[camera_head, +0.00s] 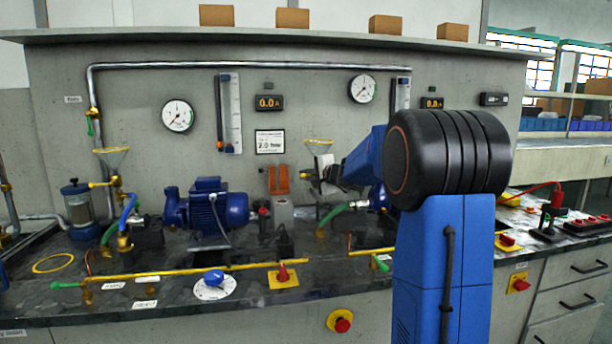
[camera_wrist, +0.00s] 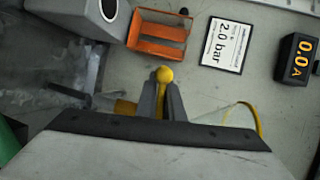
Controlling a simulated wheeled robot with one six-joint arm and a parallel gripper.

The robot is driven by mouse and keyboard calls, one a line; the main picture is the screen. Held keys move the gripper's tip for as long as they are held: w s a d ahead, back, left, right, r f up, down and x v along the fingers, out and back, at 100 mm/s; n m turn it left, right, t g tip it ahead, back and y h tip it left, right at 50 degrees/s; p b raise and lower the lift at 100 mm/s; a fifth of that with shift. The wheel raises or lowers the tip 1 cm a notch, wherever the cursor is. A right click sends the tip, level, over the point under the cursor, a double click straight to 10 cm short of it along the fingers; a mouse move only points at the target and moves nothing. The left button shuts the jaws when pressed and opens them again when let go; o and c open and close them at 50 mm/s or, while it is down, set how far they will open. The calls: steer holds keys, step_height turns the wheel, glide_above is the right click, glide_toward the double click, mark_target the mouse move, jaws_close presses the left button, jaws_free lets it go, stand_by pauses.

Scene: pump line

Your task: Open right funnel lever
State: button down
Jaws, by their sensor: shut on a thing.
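The right funnel (camera_head: 319,147) stands in front of the back panel, below the right gauge. Its rim also shows as a yellow arc in the wrist view (camera_wrist: 256,118). The right funnel lever (camera_wrist: 165,75) is yellow with a round knob; the knob sticks out between my fingertips. My gripper (camera_wrist: 161,98) is shut on this lever. In the head view my gripper (camera_head: 322,172) is small, just below the funnel, and partly hidden by my blue arm. A yellow end of the lever (camera_head: 306,174) shows at its left. The valve under the funnel is mostly hidden.
An orange holder (camera_head: 278,179) on a grey block stands left of my gripper. A blue pump (camera_head: 208,205) is farther left. A second funnel (camera_head: 111,158) with a yellow lever is at the far left. Yellow pipes (camera_head: 190,271) run along the dark bench top.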

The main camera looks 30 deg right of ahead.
steer(key=shift+s+d+f+n+g+h, duration=0.15)
steer(key=shift+f+n+g+h, duration=0.25)
steer(key=shift+n, duration=0.45)
steer(key=shift+d+f+n+g+h, duration=0.3)
steer(key=shift+f+n+h, duration=0.2)
steer(key=shift+n, duration=0.35)
steer(key=c, duration=1.9)
jaws_free()
steer(key=shift+s, duration=0.1)
steer(key=v, duration=1.7)
steer(key=shift+a+r, duration=0.1)
